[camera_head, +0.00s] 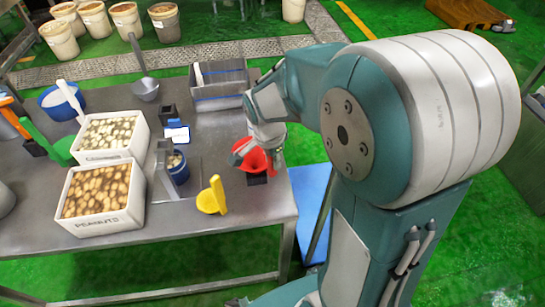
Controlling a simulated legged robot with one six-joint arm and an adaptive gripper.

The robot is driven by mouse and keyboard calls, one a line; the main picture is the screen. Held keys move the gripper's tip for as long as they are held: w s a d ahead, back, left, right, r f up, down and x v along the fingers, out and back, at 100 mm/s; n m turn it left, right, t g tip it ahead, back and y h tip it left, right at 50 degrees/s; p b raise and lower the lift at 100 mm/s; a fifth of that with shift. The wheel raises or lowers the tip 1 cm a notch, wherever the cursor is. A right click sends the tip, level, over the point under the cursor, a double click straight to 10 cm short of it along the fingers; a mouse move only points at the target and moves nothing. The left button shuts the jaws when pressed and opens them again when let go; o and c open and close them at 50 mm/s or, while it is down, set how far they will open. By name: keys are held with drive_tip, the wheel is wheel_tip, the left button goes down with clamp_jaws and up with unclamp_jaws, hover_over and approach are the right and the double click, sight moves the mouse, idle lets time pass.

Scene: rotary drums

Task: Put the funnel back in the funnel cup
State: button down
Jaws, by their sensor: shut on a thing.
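The red funnel (256,161) is at the right part of the metal table, with its wide mouth facing up and toward me. My gripper (256,150) is shut on the funnel, near its rim. A small black holder (257,180) shows directly below the funnel at the table's right edge; I take it for the funnel cup. The funnel hides the top of this holder, so I cannot tell whether its spout is inside or just above it. My arm comes in from the right and covers part of the gripper.
A yellow scoop (212,197) lies left of the funnel. A blue cup (179,172) stands on a scale further left. White bins of peanuts (103,217) and another food fill the left side. A grey divided bin (218,88) stands behind. Bare table lies before the scoop.

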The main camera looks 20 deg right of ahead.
drive_tip(key=shift+f, duration=0.15)
drive_tip(key=shift+c, duration=2.4)
unclamp_jaws()
wheel_tip(320, 180, up, 12)
drive_tip(key=a, duration=0.1)
drive_tip(key=shift+s+a+f, duration=0.15)
drive_tip(key=shift+s+a, duration=0.05)
drive_tip(key=shift+s, duration=0.05)
drive_tip(key=s+r+n+t, duration=0.1)
drive_tip(key=s+n+t, duration=0.1)
drive_tip(key=s+n, duration=0.5)
drive_tip(key=s+a+r+n+t+y, duration=0.1)
drive_tip(key=s+r+n+t, duration=0.1)
drive_tip(key=s+n, duration=0.5)
drive_tip(key=shift+t, duration=0.5)
